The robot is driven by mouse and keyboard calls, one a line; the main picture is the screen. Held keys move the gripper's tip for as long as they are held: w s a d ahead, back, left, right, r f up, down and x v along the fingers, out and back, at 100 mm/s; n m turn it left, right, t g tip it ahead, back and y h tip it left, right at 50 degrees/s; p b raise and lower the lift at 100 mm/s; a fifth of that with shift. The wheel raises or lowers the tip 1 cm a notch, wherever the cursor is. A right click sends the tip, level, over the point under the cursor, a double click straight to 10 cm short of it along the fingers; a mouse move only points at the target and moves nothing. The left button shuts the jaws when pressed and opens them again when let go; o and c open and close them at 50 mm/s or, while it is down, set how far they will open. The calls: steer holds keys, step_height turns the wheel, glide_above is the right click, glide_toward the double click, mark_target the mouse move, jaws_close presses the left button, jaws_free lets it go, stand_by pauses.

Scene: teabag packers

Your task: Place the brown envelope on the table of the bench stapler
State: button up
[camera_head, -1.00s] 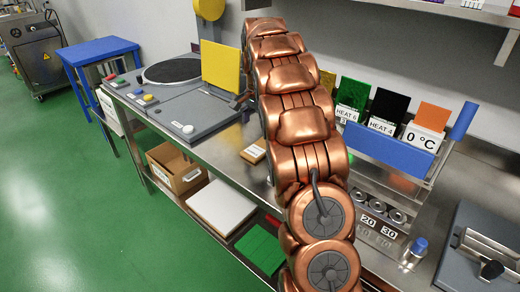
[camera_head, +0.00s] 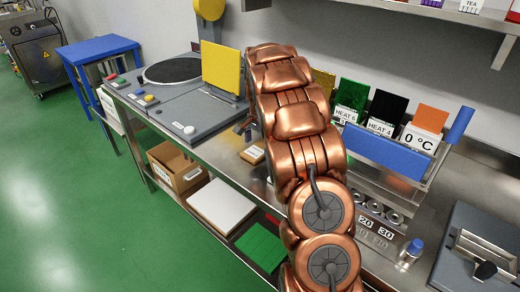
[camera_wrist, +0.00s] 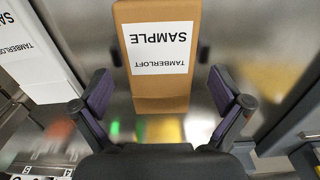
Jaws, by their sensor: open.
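The brown envelope (camera_wrist: 150,95) with a white SAMPLE label lies on the shiny metal bench in the wrist view. My gripper (camera_wrist: 163,95) is open, one dark purple-padded finger to either side of it, with gaps between fingers and envelope. A small brown piece with a white label on the bench (camera_head: 253,154), left of my arm in the head view, looks like the same envelope. My gripper is mostly hidden behind the arm there. I cannot tell for sure which device is the bench stapler; a grey device with a metal lever (camera_head: 484,247) stands at the lower right.
A white labelled pack (camera_wrist: 42,60) lies left of the envelope. A yellow upright plate (camera_head: 221,69) stands on grey equipment at the back left. A blue rail (camera_head: 385,152) with coloured, labelled plates is right of my arm. Boxes and trays fill the lower shelf.

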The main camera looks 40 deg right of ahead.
steer(key=c, duration=1.1)
steer(key=shift+r, duration=0.1)
